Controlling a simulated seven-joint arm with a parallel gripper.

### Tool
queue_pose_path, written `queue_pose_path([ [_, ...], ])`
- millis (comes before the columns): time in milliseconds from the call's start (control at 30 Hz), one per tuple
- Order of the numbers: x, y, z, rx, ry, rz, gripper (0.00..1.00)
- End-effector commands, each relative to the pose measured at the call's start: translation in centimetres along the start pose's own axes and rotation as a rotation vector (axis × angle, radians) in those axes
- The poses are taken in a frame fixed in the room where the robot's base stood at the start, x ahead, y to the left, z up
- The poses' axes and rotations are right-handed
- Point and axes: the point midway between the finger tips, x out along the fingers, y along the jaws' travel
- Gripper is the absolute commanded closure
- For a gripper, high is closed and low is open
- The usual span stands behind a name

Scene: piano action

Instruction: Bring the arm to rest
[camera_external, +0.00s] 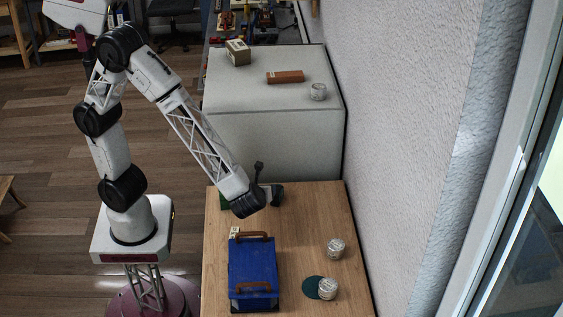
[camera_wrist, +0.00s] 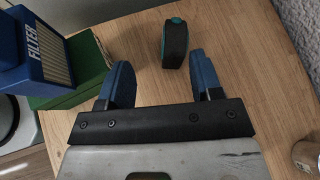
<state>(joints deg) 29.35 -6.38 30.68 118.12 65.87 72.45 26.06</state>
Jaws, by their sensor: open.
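My gripper (camera_external: 266,194) is over the back part of the wooden table in the external view. In the wrist view, my gripper (camera_wrist: 160,60) has its two blue fingers spread wide apart, with nothing held between them. A black and teal rounded object (camera_wrist: 174,43) stands on the table beyond the fingertips and appears apart from them. A blue box marked FILTER (camera_wrist: 35,50) and a green box (camera_wrist: 85,75) are left of the fingers. My arm reaches from its base at the left across to the table.
A blue toolbox (camera_external: 253,272) with brown handles is on the wooden table (camera_external: 222,215). Two jars, one farther back (camera_external: 336,249) and one in front (camera_external: 328,289) by a teal disc (camera_external: 311,288), stand right. A white cabinet (camera_external: 270,140) behind carries a box, a brick and a jar.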

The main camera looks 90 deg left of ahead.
Motion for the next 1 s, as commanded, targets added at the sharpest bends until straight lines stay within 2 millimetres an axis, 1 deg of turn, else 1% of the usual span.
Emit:
queue_pose_path([
  [33,-0.8,0.3,1.1,-0.051,0.023,0.005,0.41],
  [200,-3.1,1.7,4.6,-0.237,0.107,0.039,0.41],
  [300,-4.3,2.8,6.5,-0.348,0.16,0.067,0.41],
  [433,-5.3,4.6,9.1,-0.491,0.23,0.121,0.41],
  [567,-5.5,7.0,11.6,-0.637,0.301,0.201,0.41],
  [700,-4.9,10.1,13.9,-0.797,0.377,0.317,0.41],
  [1000,-3.7,15.7,16.8,-1.07,0.499,0.533,0.41],
])
